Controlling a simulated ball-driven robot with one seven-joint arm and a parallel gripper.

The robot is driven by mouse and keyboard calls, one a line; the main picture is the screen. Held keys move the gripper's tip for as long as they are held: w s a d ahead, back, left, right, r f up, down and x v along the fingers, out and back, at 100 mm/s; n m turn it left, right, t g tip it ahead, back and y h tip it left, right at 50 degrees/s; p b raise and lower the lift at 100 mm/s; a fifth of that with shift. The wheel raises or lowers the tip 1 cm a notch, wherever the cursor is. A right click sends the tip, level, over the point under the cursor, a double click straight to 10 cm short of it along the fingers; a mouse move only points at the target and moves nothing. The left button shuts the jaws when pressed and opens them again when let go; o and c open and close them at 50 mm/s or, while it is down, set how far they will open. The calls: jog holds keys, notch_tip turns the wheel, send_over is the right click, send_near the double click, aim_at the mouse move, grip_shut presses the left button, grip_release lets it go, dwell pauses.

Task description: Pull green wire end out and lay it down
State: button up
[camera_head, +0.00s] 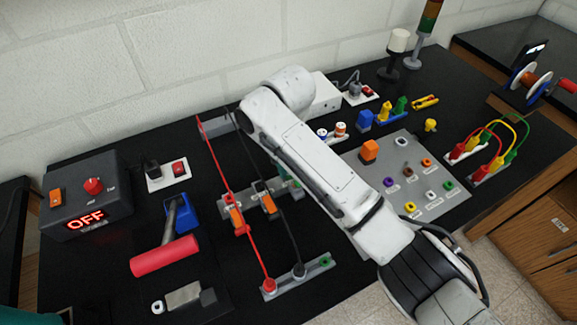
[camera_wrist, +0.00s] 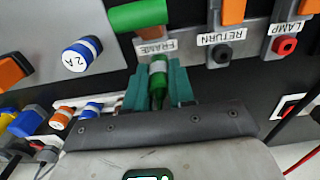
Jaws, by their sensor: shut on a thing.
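In the wrist view my gripper (camera_wrist: 159,72) has its two teal fingers closed on a green wire end (camera_wrist: 158,98) with a pale band. The wire end lies just below the label FRAME on the grey terminal strip (camera_wrist: 185,48). Whether its tip is still in a socket cannot be told. A thick green cylinder (camera_wrist: 138,15) sits just beyond the fingertips. In the head view my arm hides most of the gripper and the wire end; only bits of green show beside the arm, near the terminal strip (camera_head: 258,188).
Orange connectors and the RETURN (camera_wrist: 222,54) and LAMP (camera_wrist: 285,46) sockets lie to the right in the wrist view. A red wire (camera_head: 222,170) and a black wire (camera_head: 287,235) run across the head view to a front grey bar (camera_head: 318,268).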

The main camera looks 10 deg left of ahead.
grip_shut()
jog(key=shift+r, duration=0.2)
jog(key=shift+r+p, duration=2.8)
jog(key=shift+p, duration=0.55)
jog(key=shift+r, duration=0.1)
